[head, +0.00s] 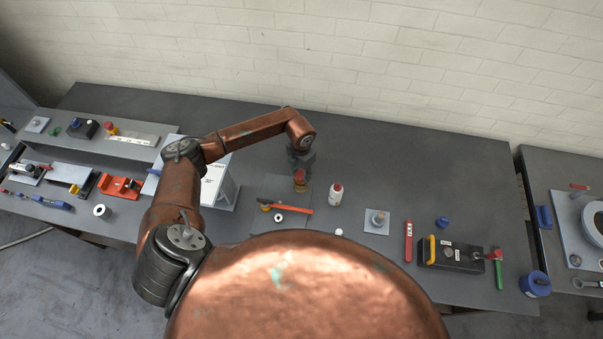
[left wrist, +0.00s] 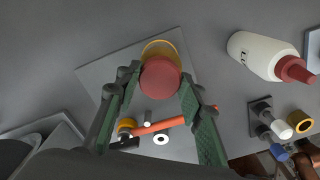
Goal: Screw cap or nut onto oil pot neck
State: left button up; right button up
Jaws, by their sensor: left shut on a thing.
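My left gripper (head: 301,166) points down over a grey plate (head: 268,189) on the bench. In the left wrist view its green-padded fingers (left wrist: 160,84) are shut on a round red cap (left wrist: 161,79), one finger on each side. The cap also shows under the gripper in the head view (head: 299,175). A yellow rounded thing (left wrist: 160,47), perhaps the oil pot, shows just behind and below the cap. The cap hides most of it, so I cannot tell whether the cap touches its neck. My right gripper is not in view.
An orange-handled tool (head: 292,208) lies on the plate's near side. A white bottle with a red top (head: 336,195) stands close to the right. A grey plate with a post (head: 377,221) is further right. The bench behind the gripper is clear.

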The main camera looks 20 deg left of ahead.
pick_arm(q)
jog(key=shift+f+b, duration=0.5)
jog(key=shift+f, duration=0.1)
jog(key=shift+f, duration=0.3)
